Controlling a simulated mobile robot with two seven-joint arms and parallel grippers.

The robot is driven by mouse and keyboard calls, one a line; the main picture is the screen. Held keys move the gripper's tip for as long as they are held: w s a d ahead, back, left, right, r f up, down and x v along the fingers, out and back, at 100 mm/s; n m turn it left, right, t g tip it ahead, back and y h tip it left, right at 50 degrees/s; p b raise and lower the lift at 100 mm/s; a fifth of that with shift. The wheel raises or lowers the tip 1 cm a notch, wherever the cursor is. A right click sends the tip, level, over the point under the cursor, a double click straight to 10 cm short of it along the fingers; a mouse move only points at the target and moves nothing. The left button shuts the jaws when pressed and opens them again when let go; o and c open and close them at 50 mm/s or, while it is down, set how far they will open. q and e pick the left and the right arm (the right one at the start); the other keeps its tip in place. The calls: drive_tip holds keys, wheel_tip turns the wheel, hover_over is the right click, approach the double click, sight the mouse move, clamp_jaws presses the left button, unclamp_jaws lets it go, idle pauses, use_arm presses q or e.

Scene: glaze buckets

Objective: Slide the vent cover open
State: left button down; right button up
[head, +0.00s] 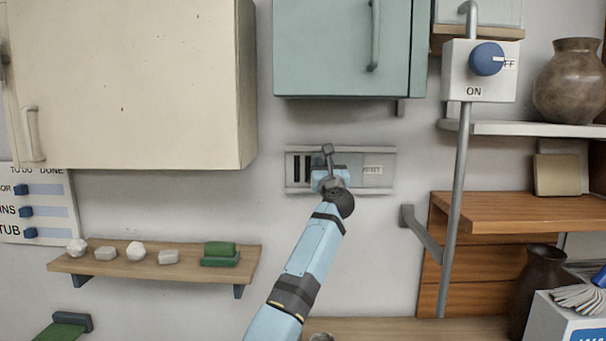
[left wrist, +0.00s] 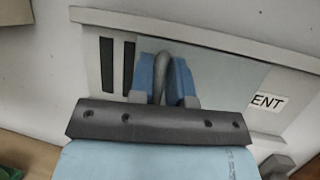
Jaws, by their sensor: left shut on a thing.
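The vent (head: 289,170) is a grey framed panel on the wall, in the middle of the head view. Dark slots show at its left end. The vent cover (head: 352,172) is a pale grey plate over the rest, right of the slots. My left gripper (head: 329,174) is in front of the cover and hides part of it. In the left wrist view the blue fingers of my left gripper (left wrist: 165,80) are shut on the grey handle (left wrist: 161,65) of the vent cover (left wrist: 215,75). Two dark slots show left of the fingers. My right gripper is not in view.
A cream cabinet (head: 130,80) and a green cabinet (head: 340,48) hang above the vent on either side. A wooden shelf (head: 110,264) with stones and a green block is at the lower left. A switch box (head: 450,85) on a grey pipe stands at the right.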

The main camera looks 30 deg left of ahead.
sight(351, 158)
use_arm(q)
drive_tip(key=w+d+b, duration=0.1)
drive_tip(key=d, duration=0.1)
drive_tip(key=w+d+b, duration=0.1)
drive_tip(key=w+d, duration=0.1)
drive_tip(key=w+d+b, duration=0.1)
drive_tip(key=d, duration=0.2)
drive_tip(key=shift+w, duration=0.15)
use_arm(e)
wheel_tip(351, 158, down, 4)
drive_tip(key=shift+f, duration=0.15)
use_arm(q)
drive_tip(key=c, duration=1.3)
unclamp_jaws()
drive_tip(key=shift+c, duration=0.2)
drive_tip(key=shift+o, duration=0.9)
drive_tip(key=shift+w+d, duration=0.1)
drive_tip(key=shift+d, duration=0.05)
drive_tip(key=b+v, duration=0.2)
drive_tip(key=v, duration=1.1)
drive_tip(key=shift+s+d+f, duration=0.2)
drive_tip(key=shift+s+f, duration=0.05)
drive_tip(key=shift+f, duration=0.05)
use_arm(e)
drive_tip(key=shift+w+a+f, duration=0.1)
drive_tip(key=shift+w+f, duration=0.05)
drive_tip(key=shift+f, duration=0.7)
